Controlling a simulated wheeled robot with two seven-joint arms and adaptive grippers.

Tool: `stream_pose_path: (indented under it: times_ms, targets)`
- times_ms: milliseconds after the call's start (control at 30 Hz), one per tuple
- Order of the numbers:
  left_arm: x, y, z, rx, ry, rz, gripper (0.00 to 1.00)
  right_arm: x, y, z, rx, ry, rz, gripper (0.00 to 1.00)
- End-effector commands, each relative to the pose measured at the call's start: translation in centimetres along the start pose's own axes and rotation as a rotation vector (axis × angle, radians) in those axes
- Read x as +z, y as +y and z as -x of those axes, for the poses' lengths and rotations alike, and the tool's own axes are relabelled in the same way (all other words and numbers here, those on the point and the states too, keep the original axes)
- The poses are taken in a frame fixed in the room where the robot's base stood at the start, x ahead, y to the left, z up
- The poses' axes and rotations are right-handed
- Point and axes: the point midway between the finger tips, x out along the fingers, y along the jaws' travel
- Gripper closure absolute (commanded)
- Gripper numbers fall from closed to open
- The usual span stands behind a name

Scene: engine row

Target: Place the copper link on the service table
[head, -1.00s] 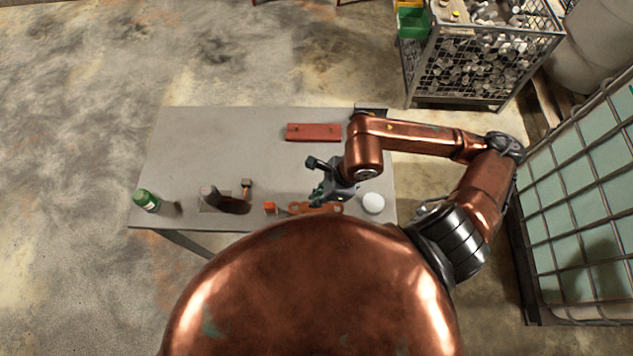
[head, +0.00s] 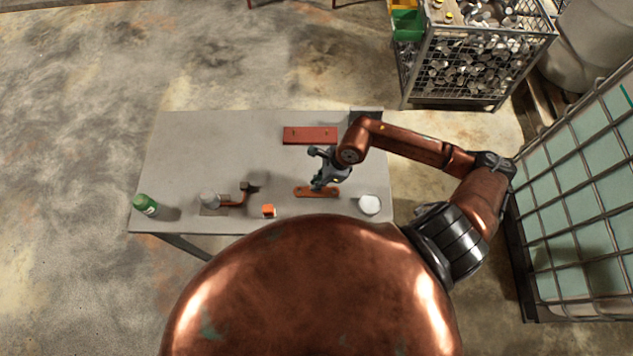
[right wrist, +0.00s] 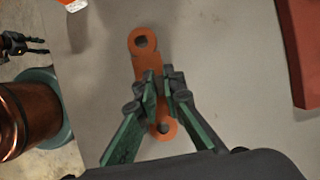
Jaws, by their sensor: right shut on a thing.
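The copper link (head: 303,192), a flat orange-brown bar with a round hole at each end, is over the front part of the grey service table (head: 190,150). My right gripper (head: 318,186) is shut on its middle, seen from above. In the right wrist view the link (right wrist: 143,45) extends beyond both sides of the green-padded fingers (right wrist: 160,98). I cannot tell whether the link touches the tabletop. A dark jaw-like part, seemingly my left gripper (right wrist: 20,45), shows at the wrist view's left edge; its opening is unclear.
A red-brown plate (head: 310,135) lies behind the link. A white round thing (head: 369,205) is to its right. An orange block (head: 268,211), a copper pipe piece (head: 235,201) and a green can (head: 145,204) are to its left. The table's back left is clear.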

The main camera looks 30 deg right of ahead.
Motion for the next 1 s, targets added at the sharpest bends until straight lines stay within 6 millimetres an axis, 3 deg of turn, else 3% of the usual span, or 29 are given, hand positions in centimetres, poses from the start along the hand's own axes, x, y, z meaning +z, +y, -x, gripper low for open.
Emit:
stream_pose_path:
  times_ms: [267,300,567,867,1000]
  targets:
    - [0.0,0.0,0.0,0.0,0.0,0.0,0.6,-0.1,0.0,-0.2,-0.001,-0.001,0.001,1.0]
    - [0.0,0.0,-0.1,0.0,0.0,0.0,0.6,-0.1,0.0,-0.3,-0.001,0.0,0.001,0.91]
    - [0.0,0.0,0.0,0.0,0.0,0.0,0.6,-0.1,0.0,-0.2,-0.001,0.0,0.001,0.74]
    - [0.0,0.0,0.1,0.0,0.0,0.0,0.6,0.0,0.0,-0.1,-0.001,0.0,0.001,0.74]
    - [0.0,0.0,-0.1,0.0,-0.001,0.0,0.6,-0.1,-0.1,1.3,-0.004,0.0,0.001,0.74]
